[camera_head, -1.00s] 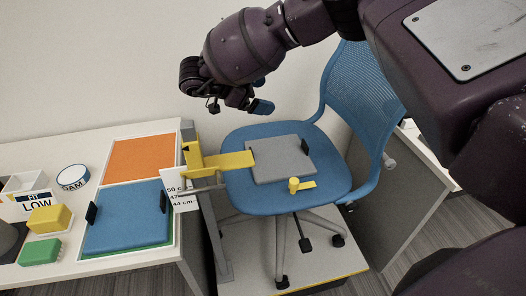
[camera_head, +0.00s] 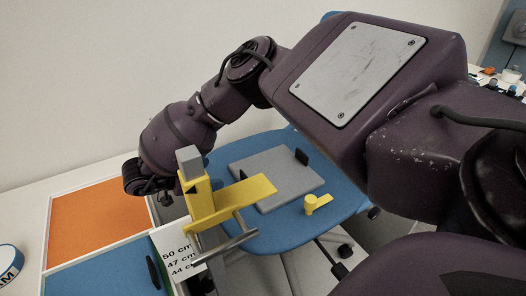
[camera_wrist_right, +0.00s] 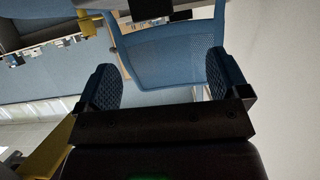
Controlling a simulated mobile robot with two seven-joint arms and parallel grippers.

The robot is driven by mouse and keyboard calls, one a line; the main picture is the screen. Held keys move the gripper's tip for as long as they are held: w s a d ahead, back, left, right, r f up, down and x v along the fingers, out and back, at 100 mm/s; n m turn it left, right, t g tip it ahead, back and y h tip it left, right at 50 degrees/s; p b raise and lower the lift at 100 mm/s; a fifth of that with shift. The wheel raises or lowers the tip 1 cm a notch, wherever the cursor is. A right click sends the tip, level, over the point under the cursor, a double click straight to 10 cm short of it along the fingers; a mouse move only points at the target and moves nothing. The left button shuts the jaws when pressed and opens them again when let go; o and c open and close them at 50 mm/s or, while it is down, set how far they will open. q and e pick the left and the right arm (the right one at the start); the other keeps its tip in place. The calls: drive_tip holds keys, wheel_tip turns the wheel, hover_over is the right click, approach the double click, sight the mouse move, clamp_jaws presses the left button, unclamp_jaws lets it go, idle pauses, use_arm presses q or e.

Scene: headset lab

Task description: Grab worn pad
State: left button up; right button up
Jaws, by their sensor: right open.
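A grey square pad (camera_head: 275,175), which I take to be the worn pad, lies on the seat of a blue chair (camera_head: 340,195). It has upright black tabs, one at its far right edge. My right gripper (camera_head: 150,185) is left of the pad, beside a yellow gauge post, apart from the pad. In the head view its fingertips are partly hidden. In the right wrist view my gripper (camera_wrist_right: 163,82) is open and empty, with two blue textured fingers spread apart and the chair's backrest (camera_wrist_right: 165,50) beyond. My left gripper is not in view.
The yellow gauge arm (camera_head: 235,203) reaches over the pad's left side, with a height card (camera_head: 180,255) below. A yellow knob (camera_head: 316,203) is at the seat's front. An orange pad (camera_head: 95,220) and a blue pad (camera_head: 95,275) lie on the table at left.

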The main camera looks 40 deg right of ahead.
sight(244, 177)
drive_tip(key=x, duration=0.3)
drive_tip(key=f+b+x, duration=0.1)
drive_tip(key=x, duration=0.2)
drive_tip(key=shift+a, duration=0.3)
drive_tip(key=x, duration=0.4)
drive_tip(key=shift+s+d+f+b, duration=0.1)
drive_tip(key=shift+s+f+b, duration=0.1)
drive_tip(key=shift+s+b, duration=0.25)
drive_tip(key=shift+d+f, duration=0.1)
drive_tip(key=shift+d, duration=0.15)
drive_tip(key=shift+s+d, duration=0.1)
drive_tip(key=shift+d, duration=0.05)
drive_tip(key=shift+c, duration=0.4)
drive_tip(key=c, duration=1)
drive_tip(key=shift+o, duration=0.2)
